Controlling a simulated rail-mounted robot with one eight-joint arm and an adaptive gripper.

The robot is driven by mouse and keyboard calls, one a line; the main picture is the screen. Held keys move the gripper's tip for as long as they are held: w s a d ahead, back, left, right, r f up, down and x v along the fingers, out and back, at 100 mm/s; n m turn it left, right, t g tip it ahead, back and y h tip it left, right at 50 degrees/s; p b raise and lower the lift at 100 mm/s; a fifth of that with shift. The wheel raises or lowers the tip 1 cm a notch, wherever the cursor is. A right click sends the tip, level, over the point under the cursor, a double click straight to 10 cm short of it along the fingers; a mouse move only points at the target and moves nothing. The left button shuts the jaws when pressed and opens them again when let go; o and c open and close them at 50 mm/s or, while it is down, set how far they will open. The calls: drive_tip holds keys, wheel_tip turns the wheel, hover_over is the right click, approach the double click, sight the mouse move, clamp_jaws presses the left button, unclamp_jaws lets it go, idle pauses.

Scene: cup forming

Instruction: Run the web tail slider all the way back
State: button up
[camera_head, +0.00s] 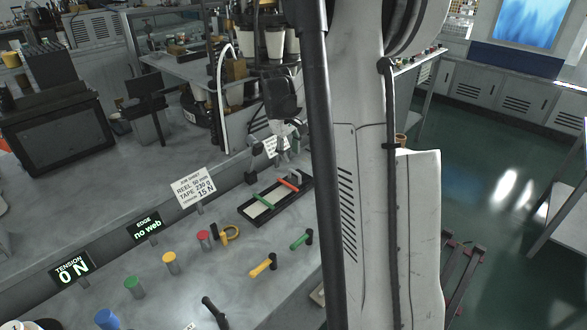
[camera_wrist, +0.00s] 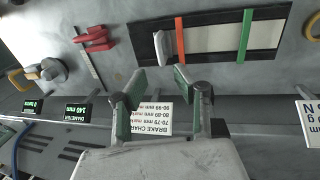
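A black-framed track with a pale strip (camera_head: 274,197) lies on the grey bench, crossed by a green bar (camera_head: 263,201) and a red bar (camera_head: 289,185). A light grey upright tab (camera_head: 296,177), which looks like the web tail slider, stands at the far end beyond the red bar. In the wrist view the tab (camera_wrist: 163,47) is at the track's left end, left of the red bar (camera_wrist: 180,39); the green bar (camera_wrist: 245,35) is farther right. My gripper (camera_wrist: 160,76) is open and empty, its fingertips near the tab but apart from it in the picture.
A brake chart sign (camera_wrist: 152,119) stands below my fingers in the wrist view. A red clamp-like part (camera_wrist: 95,39) and a grey knob (camera_wrist: 52,70) lie left. Yellow (camera_head: 263,265) and green (camera_head: 301,239) handles stand in front of the track. A job sheet sign (camera_head: 194,187) stands left.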

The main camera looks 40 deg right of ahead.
sight(293, 171)
drive_tip(key=f, duration=0.2)
drive_tip(key=d+f, duration=0.1)
drive_tip(key=f, duration=0.4)
drive_tip(key=shift+d+f, duration=0.2)
drive_tip(key=shift+d, duration=0.05)
clamp_jaws()
